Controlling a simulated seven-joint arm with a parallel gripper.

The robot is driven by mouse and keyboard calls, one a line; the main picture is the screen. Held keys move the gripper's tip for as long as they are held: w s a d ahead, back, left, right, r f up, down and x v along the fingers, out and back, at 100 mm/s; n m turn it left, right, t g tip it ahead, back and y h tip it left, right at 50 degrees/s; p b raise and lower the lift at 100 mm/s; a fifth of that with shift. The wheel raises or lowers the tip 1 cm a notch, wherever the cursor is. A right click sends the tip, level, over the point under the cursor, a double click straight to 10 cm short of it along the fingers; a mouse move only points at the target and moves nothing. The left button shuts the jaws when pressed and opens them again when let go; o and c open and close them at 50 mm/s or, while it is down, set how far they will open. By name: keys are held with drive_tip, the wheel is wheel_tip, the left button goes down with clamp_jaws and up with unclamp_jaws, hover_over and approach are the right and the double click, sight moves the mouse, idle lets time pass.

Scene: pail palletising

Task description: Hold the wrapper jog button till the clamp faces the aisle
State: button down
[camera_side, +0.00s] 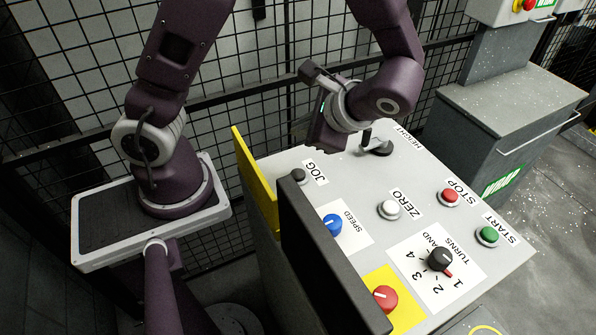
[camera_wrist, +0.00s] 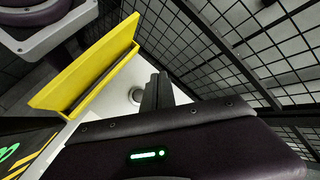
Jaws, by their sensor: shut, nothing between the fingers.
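The jog button (camera_side: 299,175) is a small dark button beside its JOG label, at the far left corner of the grey control panel (camera_side: 412,190). My gripper (camera_side: 319,146) hangs near that corner, behind and slightly right of the button in the side view, apart from it. In the wrist view the dark fingers of my gripper (camera_wrist: 157,80) are together and empty. A round button in a pale ring, likely the jog button (camera_wrist: 135,95), shows just left of them. I see no clamp in either view.
A yellow guard plate (camera_side: 255,180) stands along the panel's left edge, near the jog button; it also shows in the wrist view (camera_wrist: 88,65). White zero (camera_side: 389,209), blue speed (camera_side: 332,224) and red stop (camera_side: 450,196) controls sit nearby. A mesh fence (camera_side: 270,60) stands behind.

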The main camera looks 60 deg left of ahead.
sight(301, 175)
drive_tip(key=shift+f, duration=4.4)
drive_tip(key=shift+f, duration=0.1)
drive_tip(key=shift+f, duration=0.3)
